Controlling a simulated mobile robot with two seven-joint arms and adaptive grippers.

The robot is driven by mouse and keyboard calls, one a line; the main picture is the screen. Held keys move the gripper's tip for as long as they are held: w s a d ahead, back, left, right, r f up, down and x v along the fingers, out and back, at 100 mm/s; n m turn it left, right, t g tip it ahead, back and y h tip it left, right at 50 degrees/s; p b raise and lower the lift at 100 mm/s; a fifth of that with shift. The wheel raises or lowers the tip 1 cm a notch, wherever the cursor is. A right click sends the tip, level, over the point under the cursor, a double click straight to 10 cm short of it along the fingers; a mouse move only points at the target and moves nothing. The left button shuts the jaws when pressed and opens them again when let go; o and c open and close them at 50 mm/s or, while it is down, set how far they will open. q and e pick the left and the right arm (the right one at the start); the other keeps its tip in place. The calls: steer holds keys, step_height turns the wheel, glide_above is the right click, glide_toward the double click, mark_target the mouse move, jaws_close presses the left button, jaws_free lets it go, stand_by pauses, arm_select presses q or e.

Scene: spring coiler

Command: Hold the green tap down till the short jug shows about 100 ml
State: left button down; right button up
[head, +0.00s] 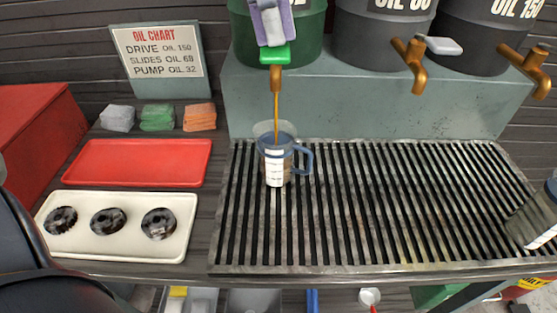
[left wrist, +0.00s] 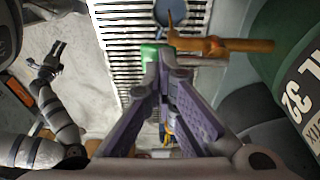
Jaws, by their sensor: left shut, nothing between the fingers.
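The green tap (head: 275,55) is at the front of the green drum (head: 310,30), with a copper-coloured spout below it. My left gripper (head: 272,30) is shut and empty, its purple fingertips on the green tap from above. It also shows in the left wrist view (left wrist: 165,55), with the tips against the green piece. A thin amber stream runs from the spout into the short jug (head: 276,165). The jug is clear with a blue handle and white scale, and stands upright on the grate. Its level is too small to read. My right gripper (left wrist: 45,65) looks open, away from the tap.
The slatted grate (head: 400,200) is mostly clear right of the jug. Two dark drums (head: 385,35) with copper taps stand to the right. A red tray (head: 138,162), a cream tray (head: 120,246) with dark round parts, and folded cloths (head: 157,117) lie left.

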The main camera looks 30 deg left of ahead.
arm_select(q)
step_height(320, 180, up, 3)
steer(key=shift+r+p, duration=0.2)
steer(key=shift+p, duration=0.35)
steer(key=shift+w+r, duration=0.1)
steer(key=shift+r, duration=1.65)
arm_select(e)
steer(key=shift+w+r+t, duration=0.3)
steer(key=shift+w+r, duration=0.25)
steer(key=shift+w, duration=0.05)
